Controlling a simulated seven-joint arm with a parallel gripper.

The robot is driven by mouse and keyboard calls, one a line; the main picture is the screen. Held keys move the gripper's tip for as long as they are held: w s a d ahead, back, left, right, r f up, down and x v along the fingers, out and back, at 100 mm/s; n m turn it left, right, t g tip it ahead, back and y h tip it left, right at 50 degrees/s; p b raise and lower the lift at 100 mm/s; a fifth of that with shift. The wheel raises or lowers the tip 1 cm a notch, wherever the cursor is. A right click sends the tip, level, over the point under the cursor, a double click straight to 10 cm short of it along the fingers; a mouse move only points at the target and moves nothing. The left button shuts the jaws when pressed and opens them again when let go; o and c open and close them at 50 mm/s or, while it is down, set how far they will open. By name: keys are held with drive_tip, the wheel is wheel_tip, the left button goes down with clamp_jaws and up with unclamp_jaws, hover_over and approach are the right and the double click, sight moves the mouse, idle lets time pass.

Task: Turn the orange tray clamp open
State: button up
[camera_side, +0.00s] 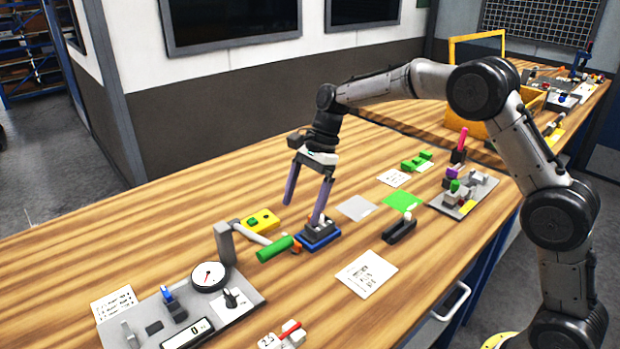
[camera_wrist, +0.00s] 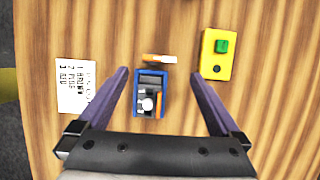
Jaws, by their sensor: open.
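The orange clamp piece (camera_wrist: 157,59), a short bar with a pale end, lies across just beyond one end of the blue tray (camera_wrist: 136,100). In the side view the orange piece (camera_side: 296,248) shows small at the left of the blue tray (camera_side: 321,245). Grey parts and a round white knob (camera_wrist: 146,104) sit in the tray, with a smaller orange bit beside them. My gripper (camera_side: 301,214) is open and points down above the tray. In the wrist view its two purple fingers (camera_wrist: 159,73) stand wide apart on either side of tray and clamp, with nothing between them gripped.
A yellow box (camera_side: 262,221) with a green button stands behind the tray. A green-handled lever (camera_side: 275,249) reaches close to the orange piece from the gauge fixture (camera_side: 210,290). A black holder (camera_side: 399,230) stands at the right. A printed card (camera_side: 367,273) lies flat in front.

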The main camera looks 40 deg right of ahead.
drive_tip(key=v, duration=0.6)
drive_tip(key=shift+r, duration=0.25)
drive_tip(key=shift+d, duration=0.1)
